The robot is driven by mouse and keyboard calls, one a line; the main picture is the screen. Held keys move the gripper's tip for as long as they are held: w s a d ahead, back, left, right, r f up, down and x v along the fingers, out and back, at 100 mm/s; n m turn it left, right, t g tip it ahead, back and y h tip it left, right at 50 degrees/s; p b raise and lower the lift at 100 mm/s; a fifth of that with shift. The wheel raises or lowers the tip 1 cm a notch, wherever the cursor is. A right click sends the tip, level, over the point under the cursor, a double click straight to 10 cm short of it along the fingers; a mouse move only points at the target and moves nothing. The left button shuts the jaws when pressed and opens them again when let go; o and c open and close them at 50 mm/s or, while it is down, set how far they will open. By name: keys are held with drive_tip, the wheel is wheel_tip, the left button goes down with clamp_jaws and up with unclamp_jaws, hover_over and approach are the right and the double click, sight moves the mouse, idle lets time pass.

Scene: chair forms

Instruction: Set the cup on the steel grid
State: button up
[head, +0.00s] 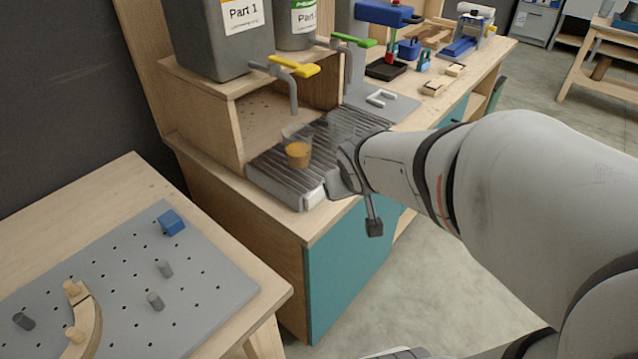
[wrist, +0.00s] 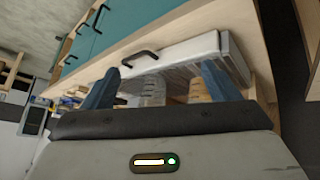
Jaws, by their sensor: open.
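A clear cup with amber contents (head: 298,152) stands upright on the dark ribbed steel grid (head: 275,172) below the taps. A second, empty-looking clear cup (head: 341,130) shows faintly to its right, partly behind my gripper. My gripper (head: 346,168) is at the grid's right front edge, its fingers mostly hidden in the head view. In the wrist view my gripper (wrist: 160,80) has its two blue fingers spread apart. The clear cup (wrist: 150,90) and the amber cup (wrist: 197,88) both show between them; I cannot tell whether either touches a finger.
A yellow-handled tap (head: 293,67) and a green-handled tap (head: 352,41) overhang the grid. Grey containers (head: 220,50) stand on the shelf behind. Wooden blocks (head: 437,85) and tools lie farther right. A pegboard table (head: 130,260) stands at front left.

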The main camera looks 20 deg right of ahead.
drive_tip(key=s+a+g+y, duration=0.2)
drive_tip(key=s+a+g, duration=0.2)
drive_tip(key=s, duration=0.6)
drive_tip(key=shift+s+a, duration=0.35)
drive_tip(key=shift+a, duration=0.7)
